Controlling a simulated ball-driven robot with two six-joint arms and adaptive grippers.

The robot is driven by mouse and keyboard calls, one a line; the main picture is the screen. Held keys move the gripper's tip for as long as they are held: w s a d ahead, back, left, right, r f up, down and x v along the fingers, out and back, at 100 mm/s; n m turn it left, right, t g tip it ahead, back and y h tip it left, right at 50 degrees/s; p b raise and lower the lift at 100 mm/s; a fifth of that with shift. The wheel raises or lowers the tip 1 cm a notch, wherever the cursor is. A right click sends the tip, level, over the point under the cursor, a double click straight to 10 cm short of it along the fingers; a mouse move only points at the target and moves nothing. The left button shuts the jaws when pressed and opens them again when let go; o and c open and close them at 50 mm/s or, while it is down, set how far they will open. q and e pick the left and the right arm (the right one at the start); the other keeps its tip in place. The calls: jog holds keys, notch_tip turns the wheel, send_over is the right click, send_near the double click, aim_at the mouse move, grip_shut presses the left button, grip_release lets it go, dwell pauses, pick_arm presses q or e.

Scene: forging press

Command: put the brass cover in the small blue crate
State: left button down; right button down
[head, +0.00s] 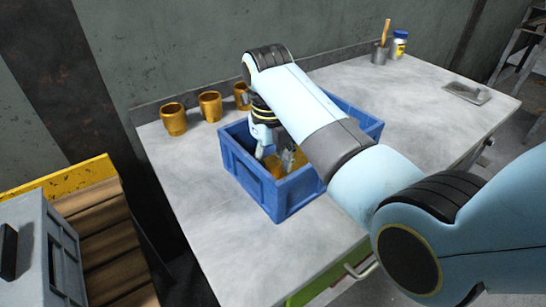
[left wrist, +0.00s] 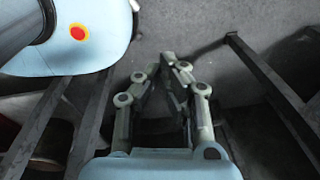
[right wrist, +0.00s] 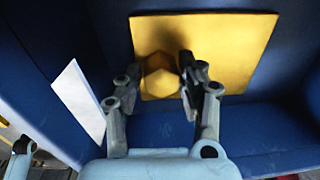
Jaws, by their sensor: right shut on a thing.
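The brass cover (right wrist: 220,45) is a flat yellow square plate with a faceted knob (right wrist: 160,78) on top. My right gripper (right wrist: 160,75) is shut on this knob, with one finger on each side. In the head view, my right gripper (head: 274,158) points down inside the blue crate (head: 285,197) on the table. Part of the cover (head: 270,165) shows between the crate walls. I cannot tell whether the cover touches the crate floor. My right arm hides part of the crate. My left gripper (left wrist: 175,65) looks shut and empty, away from the table.
Several brass mugs (head: 210,106) stand along the table's (head: 190,185) back left edge. A pot with a brush (head: 380,52) and a small jar (head: 399,45) stand at the far end, near a trowel (head: 466,93). A grey case (head: 35,245) is at the lower left.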

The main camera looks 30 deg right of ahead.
jog(key=shift+w+r, duration=0.1)
jog(key=c, duration=0.8)
grip_release()
notch_tip(320, 180, up, 12)
jog(key=p, duration=0.2)
jog(key=shift+s+a, duration=0.2)
jog(key=shift+a, duration=0.1)
